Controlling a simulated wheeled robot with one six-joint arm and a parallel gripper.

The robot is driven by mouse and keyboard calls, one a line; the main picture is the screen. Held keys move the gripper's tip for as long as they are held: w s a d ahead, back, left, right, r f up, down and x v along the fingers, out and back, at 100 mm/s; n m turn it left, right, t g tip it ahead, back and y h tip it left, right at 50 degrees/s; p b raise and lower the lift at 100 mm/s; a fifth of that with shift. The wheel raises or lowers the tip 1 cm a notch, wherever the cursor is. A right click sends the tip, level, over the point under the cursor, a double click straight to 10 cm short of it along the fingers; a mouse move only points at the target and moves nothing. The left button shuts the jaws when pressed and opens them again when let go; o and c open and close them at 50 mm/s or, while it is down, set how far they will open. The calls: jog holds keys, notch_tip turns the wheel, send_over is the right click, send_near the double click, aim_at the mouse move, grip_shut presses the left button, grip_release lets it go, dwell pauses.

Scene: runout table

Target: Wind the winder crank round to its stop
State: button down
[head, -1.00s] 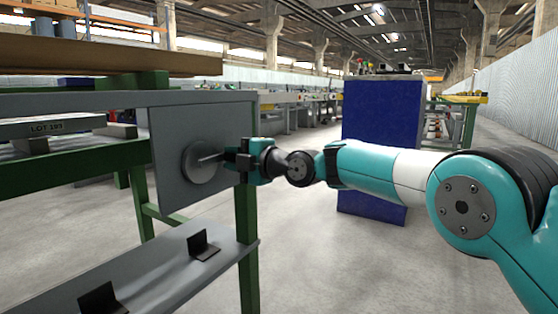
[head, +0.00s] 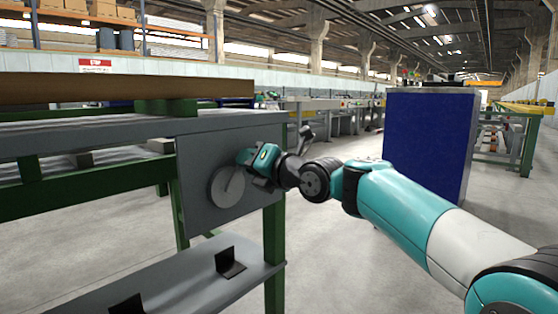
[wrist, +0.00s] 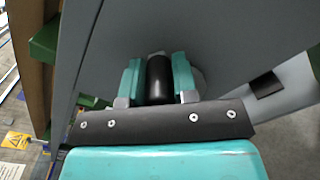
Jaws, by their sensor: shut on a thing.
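The winder's round grey disc (head: 228,186) is on the grey side panel (head: 196,168) of the runout table. Its thin crank arm (head: 232,178) points up and slightly right from the disc's middle. My gripper (head: 246,158) is at the outer end of the crank arm, above and right of the disc's centre. In the wrist view my gripper (wrist: 159,80) is shut on the black crank handle (wrist: 160,79), one teal finger on each side. Most of the disc is hidden behind the fingers there.
A lower grey shelf (head: 190,285) with black brackets (head: 229,262) lies below the panel. A blue cabinet (head: 428,140) stands behind my arm. Open floor lies between.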

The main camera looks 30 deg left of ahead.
jog(key=shift+s+a+r+n+b, duration=0.1)
jog(key=shift+s+r+n+b, duration=0.1)
jog(key=shift+s+n+b, duration=0.55)
jog(key=shift+s+a+r+n+b, duration=0.1)
jog(key=shift+s+n+b, duration=0.25)
jog(key=shift+n+b, duration=0.35)
jog(key=shift+s+r+n+b, duration=0.15)
jog(key=shift+s+n+b, duration=0.3)
jog(key=shift+n, duration=0.55)
jog(key=shift+s+a+r+n+b, duration=0.1)
jog(key=shift+s+n+b, duration=0.2)
jog(key=shift+n+b, duration=0.4)
jog(key=shift+n, duration=0.25)
jog(key=c, duration=0.9)
grip_release()
